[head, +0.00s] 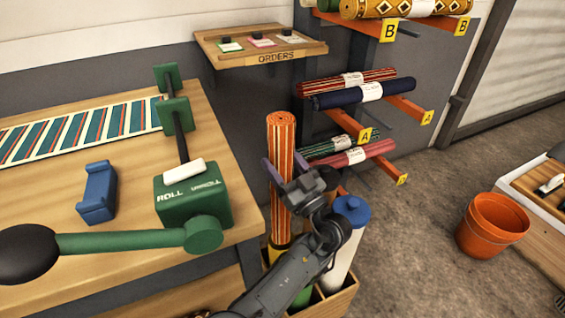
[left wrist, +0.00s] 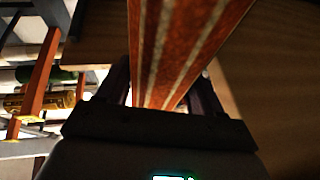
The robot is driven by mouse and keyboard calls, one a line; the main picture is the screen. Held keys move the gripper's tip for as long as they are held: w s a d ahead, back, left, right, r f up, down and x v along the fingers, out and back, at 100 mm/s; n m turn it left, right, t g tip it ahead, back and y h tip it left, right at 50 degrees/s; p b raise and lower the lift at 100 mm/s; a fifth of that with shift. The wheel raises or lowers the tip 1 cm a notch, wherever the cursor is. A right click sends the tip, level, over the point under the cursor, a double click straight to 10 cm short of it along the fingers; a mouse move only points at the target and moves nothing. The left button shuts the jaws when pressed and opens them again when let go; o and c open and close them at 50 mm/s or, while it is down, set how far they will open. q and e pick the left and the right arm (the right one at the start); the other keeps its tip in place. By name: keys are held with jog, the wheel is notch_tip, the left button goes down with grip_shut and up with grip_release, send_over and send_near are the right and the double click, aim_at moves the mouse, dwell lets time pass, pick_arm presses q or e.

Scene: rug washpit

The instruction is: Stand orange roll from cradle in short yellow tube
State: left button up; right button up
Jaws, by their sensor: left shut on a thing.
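The orange striped roll (head: 281,145) stands upright beside the bench. My left gripper (head: 291,180) is shut on it about midway up, and the roll also shows between the fingers in the left wrist view (left wrist: 172,50). The roll's lower end meets the short yellow tube (head: 279,243) in the wooden tube box (head: 342,301). My arm covers part of this spot, and I cannot tell how deep the roll's end sits in the tube. The blue cradle (head: 97,192) on the bench is empty. My right gripper is not in view.
A white tube with a blue cap (head: 349,212) and a green tube (head: 303,297) stand in the same box. The green roll machine (head: 192,203) is on the bench (head: 130,268). Racks with rolls (head: 362,94) stand behind. An orange bucket (head: 491,226) is right.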

pick_arm(q)
jog(key=shift+f+b, duration=0.6)
jog(key=shift+f, duration=0.15)
notch_tip(320, 180, down, 13)
dwell(0.8)
dwell(0.4)
jog(key=o, duration=1.5)
